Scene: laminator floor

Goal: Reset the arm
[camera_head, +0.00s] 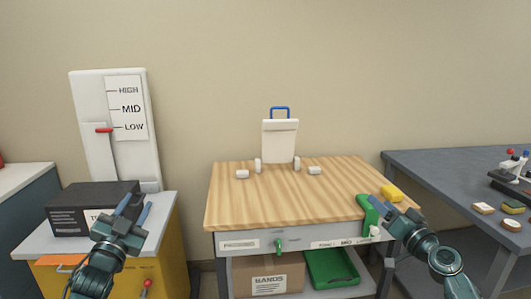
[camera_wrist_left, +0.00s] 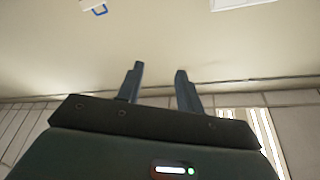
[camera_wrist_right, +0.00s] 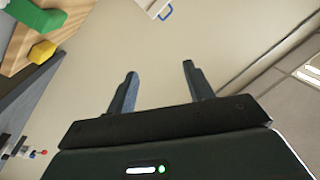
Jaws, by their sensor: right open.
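My left gripper (camera_head: 137,210) is raised at the lower left of the head view, in front of a black box. Its two fingers (camera_wrist_left: 158,85) stand apart with nothing between them in the left wrist view. My right gripper (camera_head: 397,212) is at the right front corner of the wooden table in the head view, overlapping a green object (camera_head: 367,214) there. Its fingers (camera_wrist_right: 158,85) are also apart and empty in the right wrist view. A white panel (camera_head: 88,120) at the left carries a scale marked HIGH, MID and LOW, with a red lever (camera_head: 104,130) level with LOW.
The wooden table (camera_head: 285,205) holds a white board with a blue handle (camera_head: 280,138), small white blocks and a yellow block (camera_head: 392,193). The black box (camera_head: 75,212) stands on a cabinet at left. A grey bench (camera_head: 440,178) is at right. The table's middle is clear.

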